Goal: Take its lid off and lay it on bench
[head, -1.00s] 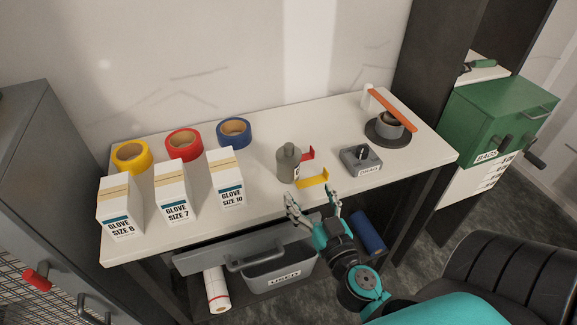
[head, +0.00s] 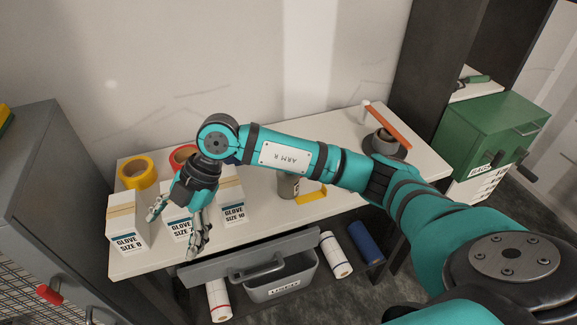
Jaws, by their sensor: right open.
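A grey bottle (head: 288,188) stands upright on the white bench (head: 262,212); my right arm hides its top, so its cap is not visible. My right gripper (head: 172,236) is open and empty, pointing down in front of the white glove boxes at the left of the bench, well left of the bottle. Its fingers partly cover the size 7 box (head: 178,222). I cannot tell whether it touches the box. A short grey round container (head: 383,143) stands at the far right of the bench. My left gripper is not in view.
The size 8 box (head: 126,228) and size 10 box (head: 233,207) flank the gripper. Tape rolls, yellow (head: 138,173) and red (head: 182,157), stand behind. A yellow bracket (head: 312,195) lies beside the bottle. A grey bin (head: 280,284) sits below the bench.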

